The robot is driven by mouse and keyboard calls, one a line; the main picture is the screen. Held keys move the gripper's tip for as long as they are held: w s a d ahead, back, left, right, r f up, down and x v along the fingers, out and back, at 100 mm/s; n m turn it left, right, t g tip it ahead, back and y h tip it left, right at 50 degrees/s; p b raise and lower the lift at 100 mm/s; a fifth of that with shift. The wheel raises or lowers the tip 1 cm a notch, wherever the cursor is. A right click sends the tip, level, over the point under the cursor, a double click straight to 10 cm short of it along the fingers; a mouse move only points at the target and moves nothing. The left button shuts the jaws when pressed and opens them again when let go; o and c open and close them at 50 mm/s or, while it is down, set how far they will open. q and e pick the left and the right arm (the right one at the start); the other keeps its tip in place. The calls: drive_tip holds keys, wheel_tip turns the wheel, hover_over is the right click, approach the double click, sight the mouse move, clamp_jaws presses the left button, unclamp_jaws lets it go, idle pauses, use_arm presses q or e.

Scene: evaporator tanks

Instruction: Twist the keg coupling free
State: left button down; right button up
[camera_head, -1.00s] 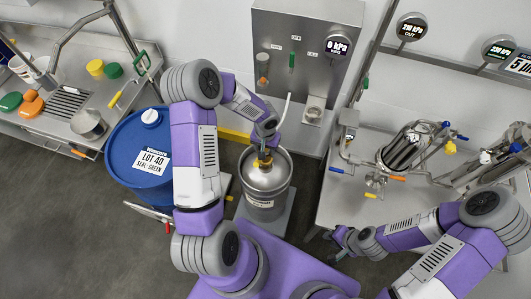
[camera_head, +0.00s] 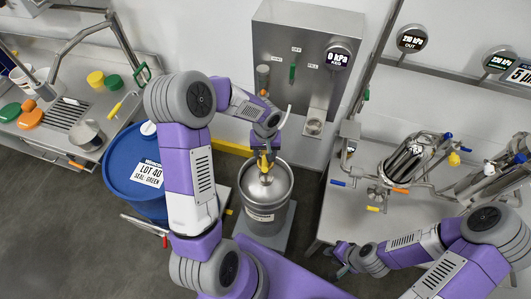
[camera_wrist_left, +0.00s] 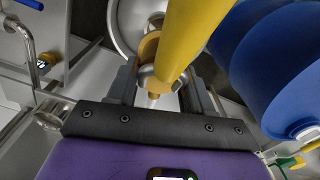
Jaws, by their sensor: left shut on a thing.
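The steel keg (camera_head: 258,214) stands upright on a low grey platform in front of the steel panel. The keg coupling (camera_head: 264,162), with a yellow handle, is above the middle of the keg top. My left gripper (camera_head: 265,146) comes down over it and is shut on it. In the left wrist view the coupling (camera_wrist_left: 148,48) sits between the two fingers, with the yellow handle crossing in front and part of the keg rim (camera_wrist_left: 118,35) behind. I cannot tell whether its lower end touches the keg fitting. My right gripper (camera_head: 342,261) is open and empty at the bench's front edge.
A blue drum (camera_head: 127,172) stands close left of the keg. The panel (camera_head: 305,40) behind carries a gauge (camera_head: 338,56) reading 0 kPa and a pale hose (camera_head: 286,117). A steel bench (camera_head: 330,222) with pipework is at the right. Open floor lies at the lower left.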

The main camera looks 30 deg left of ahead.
use_arm(q)
drive_tip(key=shift+f+n+b, duration=0.1)
drive_tip(key=shift+n+b, duration=0.8)
drive_tip(key=shift+b, duration=0.05)
drive_tip(key=shift+n+b, duration=0.4)
drive_tip(key=shift+n, duration=0.3)
drive_tip(key=shift+n+b, duration=0.6)
drive_tip(key=shift+n, duration=0.3)
drive_tip(key=c, duration=0.9)
unclamp_jaws()
drive_tip(key=shift+n, duration=0.4)
drive_tip(key=o, duration=0.5)
